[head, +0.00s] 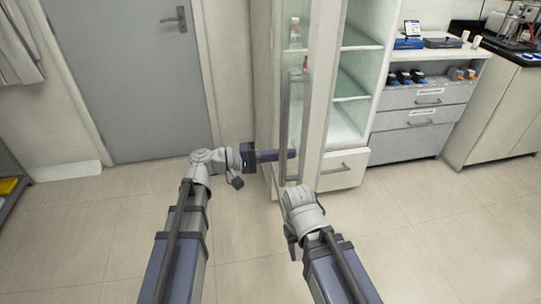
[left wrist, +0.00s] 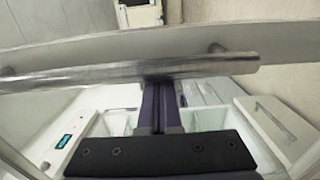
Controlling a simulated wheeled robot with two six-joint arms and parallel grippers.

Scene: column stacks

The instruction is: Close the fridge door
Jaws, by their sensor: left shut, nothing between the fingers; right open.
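The fridge door (head: 323,85) stands open and is seen nearly edge-on in the head view, with shelves showing to its right. Its long metal handle (head: 283,125) runs upright. In the left wrist view the handle (left wrist: 205,68) crosses the picture. My left gripper (head: 293,154) is shut and empty, its purple fingers at the lower part of the handle. In the left wrist view the fingers (left wrist: 158,90) are together and the bar hides their tips; I cannot tell if they touch. My right gripper is open; its wrist (head: 301,208) hides its fingers, below the door's lower end.
The fridge's open side shows shelves (head: 352,99) and a drawer (head: 343,169) below. A grey drawer cabinet (head: 430,117) stands to the right. A grey room door (head: 130,80) is at the back left. The tiled floor (head: 440,230) is clear at the right.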

